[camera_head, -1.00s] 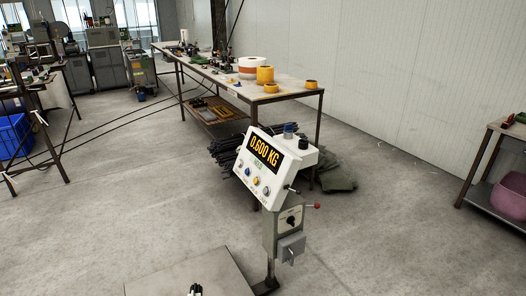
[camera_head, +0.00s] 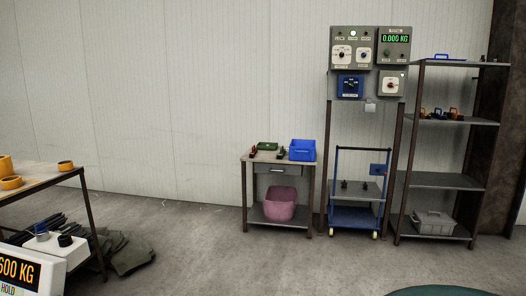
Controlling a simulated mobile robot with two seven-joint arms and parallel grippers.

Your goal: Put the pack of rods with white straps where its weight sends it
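The pack of rods with white straps is not in view. The white scale display (camera_head: 30,262) is cut off at the lower left; its orange digits end in "600 KG", with "HOLD" below. A second readout (camera_head: 395,38) on the wall-side control panel shows 0.000 KG in green. A blue bin (camera_head: 302,150) stands on a small table (camera_head: 262,158), and a pink basket (camera_head: 280,205) sits on its lower shelf. A blue trolley (camera_head: 355,217) stands below the panel. Neither of my grippers shows.
A shelf rack (camera_head: 440,181) at the right holds a grey box (camera_head: 434,223) low down and small tools above. A workbench (camera_head: 40,178) with yellow rolls is at the left, dark cloth (camera_head: 130,254) on the floor beside it. The middle floor is clear.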

